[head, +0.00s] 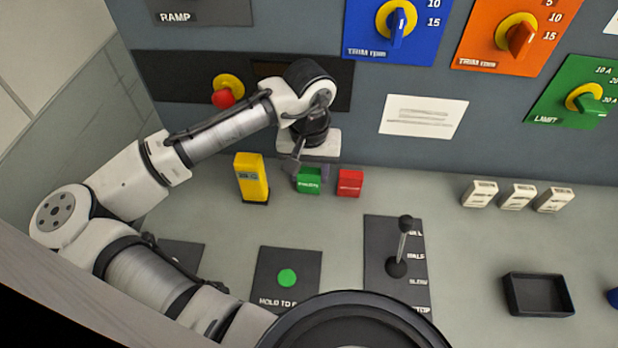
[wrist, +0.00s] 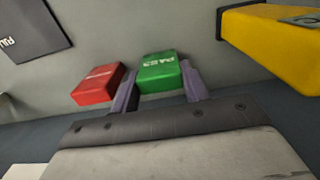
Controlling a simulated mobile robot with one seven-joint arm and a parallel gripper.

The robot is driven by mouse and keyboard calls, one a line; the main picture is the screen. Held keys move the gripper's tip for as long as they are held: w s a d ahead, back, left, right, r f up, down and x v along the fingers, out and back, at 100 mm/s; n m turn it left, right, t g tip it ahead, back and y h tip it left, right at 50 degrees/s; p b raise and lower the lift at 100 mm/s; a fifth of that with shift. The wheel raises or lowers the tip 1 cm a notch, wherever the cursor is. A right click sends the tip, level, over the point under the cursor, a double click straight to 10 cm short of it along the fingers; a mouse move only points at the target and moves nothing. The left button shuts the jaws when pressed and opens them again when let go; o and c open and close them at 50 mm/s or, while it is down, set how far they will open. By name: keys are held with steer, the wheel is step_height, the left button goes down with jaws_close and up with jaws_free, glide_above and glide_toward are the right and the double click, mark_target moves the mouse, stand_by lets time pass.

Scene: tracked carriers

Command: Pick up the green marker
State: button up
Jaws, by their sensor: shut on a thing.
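The green marker is a small green block (head: 309,184) with white lettering, on the grey bench near the back panel. In the wrist view the green marker (wrist: 161,72) sits between the two fingers of my gripper (wrist: 160,88). My gripper (head: 299,172) reaches down to it in the head view and is shut on it. One finger shows at the marker's left side there, and the other is hard to make out. Whether the marker touches the bench cannot be told.
A red block (head: 349,183) stands close beside the green one, also in the wrist view (wrist: 98,84). A yellow device (head: 252,178) stands to the left. A lever (head: 403,243), a black tray (head: 538,294) and several white blocks (head: 517,196) lie rightward. Bench between them is clear.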

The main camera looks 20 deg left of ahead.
mark_target(310, 170)
step_height(310, 170, up, 20)
steer(key=b, duration=0.1)
steer(key=shift+b, duration=0.3)
